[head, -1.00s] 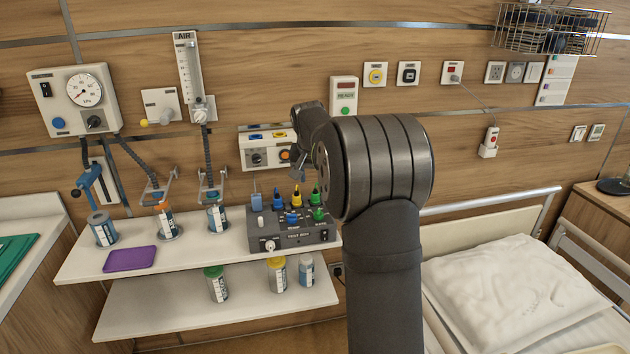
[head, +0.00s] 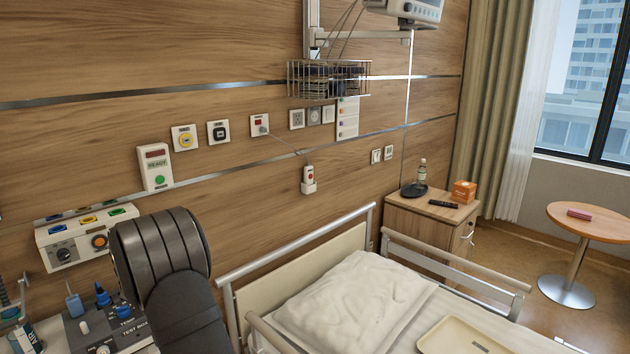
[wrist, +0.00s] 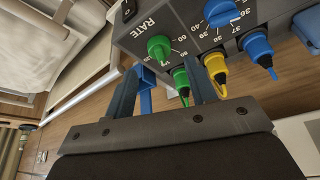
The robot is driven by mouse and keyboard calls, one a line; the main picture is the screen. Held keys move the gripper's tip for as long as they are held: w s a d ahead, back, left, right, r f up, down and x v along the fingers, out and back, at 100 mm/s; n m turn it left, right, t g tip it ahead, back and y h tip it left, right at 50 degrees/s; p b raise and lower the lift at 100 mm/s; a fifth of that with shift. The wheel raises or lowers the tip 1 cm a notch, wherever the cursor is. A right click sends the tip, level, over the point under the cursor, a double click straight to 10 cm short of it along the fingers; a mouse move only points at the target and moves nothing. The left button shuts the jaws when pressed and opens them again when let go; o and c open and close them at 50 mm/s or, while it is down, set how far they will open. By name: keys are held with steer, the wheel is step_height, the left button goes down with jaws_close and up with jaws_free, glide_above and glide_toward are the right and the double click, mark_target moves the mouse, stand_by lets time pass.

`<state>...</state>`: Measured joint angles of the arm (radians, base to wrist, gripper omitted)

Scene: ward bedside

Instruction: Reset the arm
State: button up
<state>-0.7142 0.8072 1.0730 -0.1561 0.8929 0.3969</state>
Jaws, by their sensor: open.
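In the head view my arm rises at the lower left, and my gripper is hidden there. In the wrist view my gripper (wrist: 160,78) is open, its two dark fingers apart. A blue bracket-like piece (wrist: 146,92) shows beside the left finger; I cannot tell whether it touches. The grey test box (wrist: 165,22) fills the top of the wrist view, with a green knob (wrist: 159,47), a blue knob (wrist: 220,12) and green, yellow and blue plugs near the fingertips. The test box also shows in the head view (head: 128,333), partly behind my arm.
A wall unit (head: 62,257) with coloured sockets is close left of my arm. The bed's rail (head: 300,245) and pillow (head: 350,300) lie to the right, with a tray (head: 465,340) on the bed. A wooden cabinet (head: 420,228) stands beyond. A wire basket (head: 328,80) hangs above.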

steer(key=shift+x, duration=2.4)
steer(key=shift+r, duration=0.1)
